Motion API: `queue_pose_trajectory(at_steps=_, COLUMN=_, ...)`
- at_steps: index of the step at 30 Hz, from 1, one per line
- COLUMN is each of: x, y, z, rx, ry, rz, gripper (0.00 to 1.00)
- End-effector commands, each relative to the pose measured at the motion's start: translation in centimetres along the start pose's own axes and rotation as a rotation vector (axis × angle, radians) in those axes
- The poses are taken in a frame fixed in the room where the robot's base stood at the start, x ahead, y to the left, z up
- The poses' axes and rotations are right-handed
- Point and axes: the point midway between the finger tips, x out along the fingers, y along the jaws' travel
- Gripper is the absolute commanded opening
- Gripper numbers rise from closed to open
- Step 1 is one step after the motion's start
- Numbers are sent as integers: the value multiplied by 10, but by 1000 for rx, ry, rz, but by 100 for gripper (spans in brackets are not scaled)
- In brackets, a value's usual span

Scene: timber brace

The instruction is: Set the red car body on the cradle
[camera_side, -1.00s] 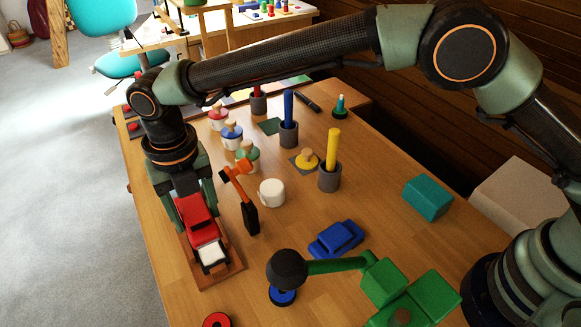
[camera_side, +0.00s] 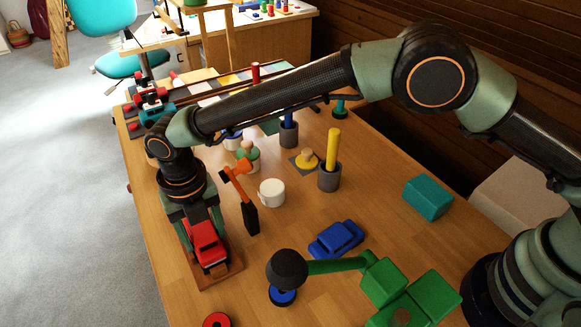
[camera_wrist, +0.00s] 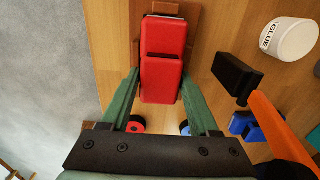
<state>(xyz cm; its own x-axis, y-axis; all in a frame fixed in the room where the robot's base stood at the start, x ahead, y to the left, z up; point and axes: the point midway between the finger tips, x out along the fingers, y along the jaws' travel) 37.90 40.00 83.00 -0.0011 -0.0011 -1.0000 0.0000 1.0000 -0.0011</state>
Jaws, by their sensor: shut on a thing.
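The red car body (camera_side: 207,243) is in my gripper (camera_side: 203,236) at the left edge of the table in the side view. The wrist view shows the red body (camera_wrist: 162,62) between the fingers of my gripper (camera_wrist: 161,85), which are shut on its two sides. The wooden cradle (camera_side: 229,272) lies right under the body; its wood also shows in the wrist view (camera_wrist: 197,18) beside the far end of the body. The body sits low over the cradle, lined up along it. Whether it rests fully on it is hidden by the fingers and the body.
A red ring (camera_side: 217,320) lies at the front.

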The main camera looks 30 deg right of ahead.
Motion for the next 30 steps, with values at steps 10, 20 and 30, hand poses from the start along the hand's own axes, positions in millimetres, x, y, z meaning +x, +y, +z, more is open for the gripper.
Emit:
queue_pose_trajectory(at_steps=10, x=3, y=0, z=0, rx=0, ry=-1, rz=2, gripper=3)
queue_pose_trajectory(at_steps=20, x=3, y=0, z=0, rx=0, ry=-1, rz=1, gripper=97)
queue_pose_trajectory(at_steps=30, x=-5, y=0, z=0, rx=0, ry=-2, rz=2, gripper=97)
